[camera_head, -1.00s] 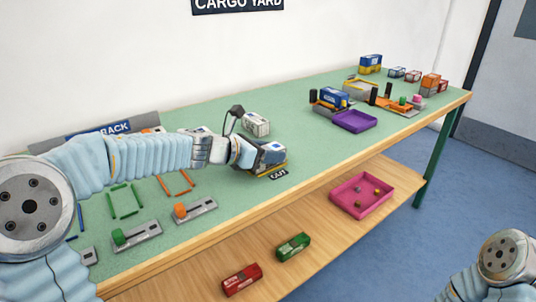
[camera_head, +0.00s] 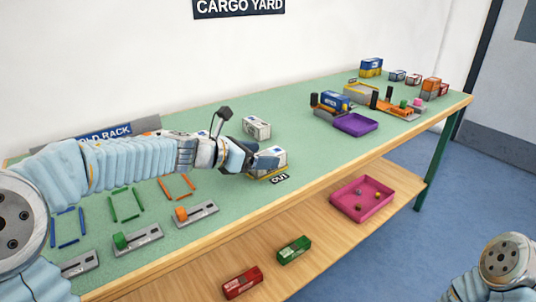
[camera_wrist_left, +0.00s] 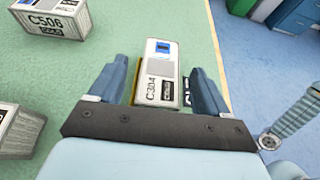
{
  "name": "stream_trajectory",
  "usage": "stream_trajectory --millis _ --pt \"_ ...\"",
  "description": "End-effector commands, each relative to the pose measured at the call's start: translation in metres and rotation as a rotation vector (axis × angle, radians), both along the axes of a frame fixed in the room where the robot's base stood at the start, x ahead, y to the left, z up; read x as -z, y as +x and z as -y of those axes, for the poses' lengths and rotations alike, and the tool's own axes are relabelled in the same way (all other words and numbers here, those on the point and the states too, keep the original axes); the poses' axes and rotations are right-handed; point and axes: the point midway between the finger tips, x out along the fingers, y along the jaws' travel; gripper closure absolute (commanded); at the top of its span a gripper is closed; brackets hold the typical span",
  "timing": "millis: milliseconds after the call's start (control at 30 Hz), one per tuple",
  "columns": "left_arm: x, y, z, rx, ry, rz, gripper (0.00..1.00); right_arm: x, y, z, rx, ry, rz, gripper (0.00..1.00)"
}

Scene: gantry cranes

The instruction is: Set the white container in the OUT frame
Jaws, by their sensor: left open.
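The white container (camera_head: 273,157), with a blue patch and the marking C304, sits near the table's front edge by the OUT label (camera_head: 279,179). A yellow strip of the OUT frame (camera_head: 266,175) shows along its front base. In the left wrist view the container (camera_wrist_left: 157,85) stands between the fingers, with a yellow edge along its left side. My left gripper (camera_wrist_left: 158,68) is open, with visible gaps between the fingers and the container. The rest of the frame is hidden by the container and gripper. My right gripper is out of view.
Another white container (camera_head: 256,127), marked C506 in the wrist view, stands behind. Green (camera_head: 127,204), orange (camera_head: 177,188) and blue (camera_head: 68,228) frames lie to the left. A purple tray (camera_head: 357,123) stands to the right. The green tabletop between tray and container is clear.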

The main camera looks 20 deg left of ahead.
Motion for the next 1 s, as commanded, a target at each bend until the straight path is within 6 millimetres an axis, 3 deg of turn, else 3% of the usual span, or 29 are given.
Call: stream_trajectory --millis 200,400,1000 --pt "-0.022 -0.038 -0.030 -0.003 0.000 0.002 0.23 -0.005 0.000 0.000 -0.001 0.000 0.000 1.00" --pt "-0.031 -0.058 -0.046 -0.001 -0.001 0.002 0.23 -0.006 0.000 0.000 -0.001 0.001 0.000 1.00" --pt "-0.033 -0.063 -0.048 0.001 0.000 0.000 0.23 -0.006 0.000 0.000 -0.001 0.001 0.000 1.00"
